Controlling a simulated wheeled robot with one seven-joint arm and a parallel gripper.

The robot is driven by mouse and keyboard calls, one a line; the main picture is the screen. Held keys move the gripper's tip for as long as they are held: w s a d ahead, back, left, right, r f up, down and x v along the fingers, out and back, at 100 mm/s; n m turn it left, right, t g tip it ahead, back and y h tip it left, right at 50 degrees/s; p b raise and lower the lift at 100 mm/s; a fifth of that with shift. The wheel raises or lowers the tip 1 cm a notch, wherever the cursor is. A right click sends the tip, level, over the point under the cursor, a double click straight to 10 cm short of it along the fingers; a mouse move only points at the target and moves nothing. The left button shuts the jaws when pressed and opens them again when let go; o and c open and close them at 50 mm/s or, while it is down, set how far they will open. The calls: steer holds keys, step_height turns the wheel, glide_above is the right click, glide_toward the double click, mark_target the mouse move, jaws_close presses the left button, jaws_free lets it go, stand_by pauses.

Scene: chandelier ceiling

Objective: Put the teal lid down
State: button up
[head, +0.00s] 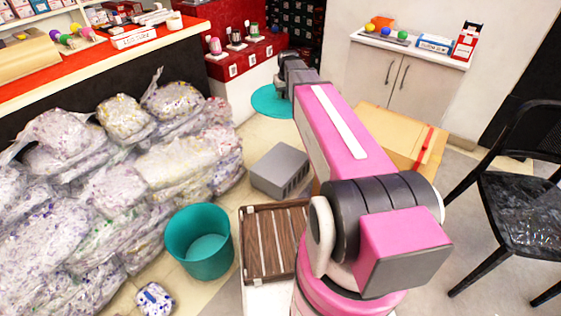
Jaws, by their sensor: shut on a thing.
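The teal lid (270,103) is a flat round disc in the upper middle of the head view, at the far end of my arm. My gripper (281,88) is shut on the lid near its right side. The fingertips are small and partly hidden by my wrist, so the exact hold is hard to see. The lid looks roughly level, and I cannot tell how high it is above the floor. An open teal bin (199,240) stands upright at the lower middle left, without a cover and seemingly empty.
A grey box (280,170) and a brown slatted crate (262,243) stand between bin and arm. A cardboard box (405,128) is behind my arm. Filled plastic bags (110,185) pile up at left. A red-topped counter (240,63) is behind the lid. A black chair (525,200) stands right.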

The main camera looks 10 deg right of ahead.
steer(key=w+f+n, duration=0.1)
steer(key=w+f, duration=0.3)
steer(key=f, duration=0.5)
steer(key=w+f+n, duration=0.1)
steer(key=w+f, duration=0.3)
steer(key=f, duration=0.5)
steer(key=n, duration=0.1)
glide_above(280, 161)
step_height(280, 161, down, 20)
steer(key=shift+y, duration=0.4)
steer(key=f, duration=1)
steer(key=shift+s+d+f, duration=0.2)
steer(key=shift+s, duration=0.1)
steer(key=shift+f, duration=0.15)
steer(key=o, duration=1)
